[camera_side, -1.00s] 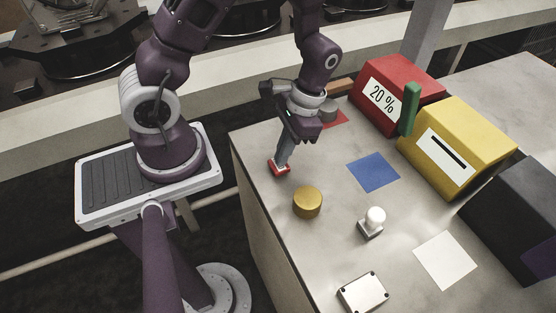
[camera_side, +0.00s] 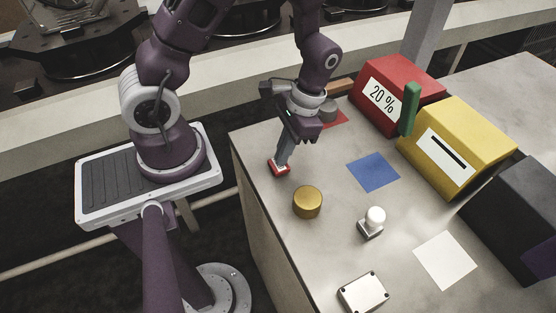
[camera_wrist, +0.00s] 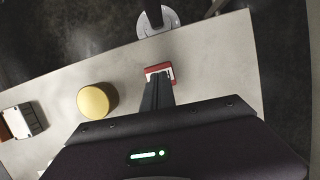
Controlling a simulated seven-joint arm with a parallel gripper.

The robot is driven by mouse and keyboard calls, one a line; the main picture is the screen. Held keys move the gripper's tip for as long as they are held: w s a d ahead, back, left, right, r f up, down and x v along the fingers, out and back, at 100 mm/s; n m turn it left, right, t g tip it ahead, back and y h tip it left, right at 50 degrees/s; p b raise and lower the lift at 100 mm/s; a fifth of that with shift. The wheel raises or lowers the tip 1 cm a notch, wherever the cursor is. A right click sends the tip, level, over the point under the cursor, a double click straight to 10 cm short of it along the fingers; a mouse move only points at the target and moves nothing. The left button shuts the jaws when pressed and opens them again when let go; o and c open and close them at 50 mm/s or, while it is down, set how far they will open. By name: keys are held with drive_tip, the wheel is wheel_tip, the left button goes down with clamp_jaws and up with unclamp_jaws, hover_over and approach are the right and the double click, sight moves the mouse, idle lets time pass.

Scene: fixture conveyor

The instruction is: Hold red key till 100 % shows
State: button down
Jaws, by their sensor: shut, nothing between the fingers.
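The red key (camera_side: 271,168) is a small red piece with a pale base on the table near its left edge. It also shows in the wrist view (camera_wrist: 167,69). My gripper (camera_side: 280,163) points down with its fingers shut and empty. The fingertips (camera_wrist: 152,82) are at the key and appear to touch its top, hiding part of it. The red box (camera_side: 413,83) at the back has a white display (camera_side: 382,97) that reads 20 %.
A brass cylinder (camera_side: 307,202) stands close in front of the key. A white-knobbed piece (camera_side: 373,220), a blue square (camera_side: 373,172), a white square (camera_side: 445,260) and a silver plate (camera_side: 363,293) lie nearby. A yellow box (camera_side: 470,135) and a dark box (camera_side: 520,205) stand at right.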

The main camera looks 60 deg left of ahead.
drive_tip(key=shift+f, duration=0.3)
idle(2.8)
idle(0.8)
drive_tip(key=shift+r, duration=3.05)
drive_tip(key=shift+w+r, duration=0.1)
drive_tip(key=shift+r, duration=0.1)
drive_tip(key=s+d+r+t, duration=0.1)
drive_tip(key=s+r+t, duration=0.2)
drive_tip(key=r, duration=0.6)
drive_tip(key=s+d+r+t, duration=0.1)
drive_tip(key=s+r+t, duration=0.3)
drive_tip(key=r, duration=0.6)
drive_tip(key=shift+s+d+r+n+t, duration=0.2)
drive_tip(key=shift+s+d+n+t, duration=0.15)
drive_tip(key=shift+t, duration=0.65)
drive_tip(key=shift+w+a, duration=0.1)
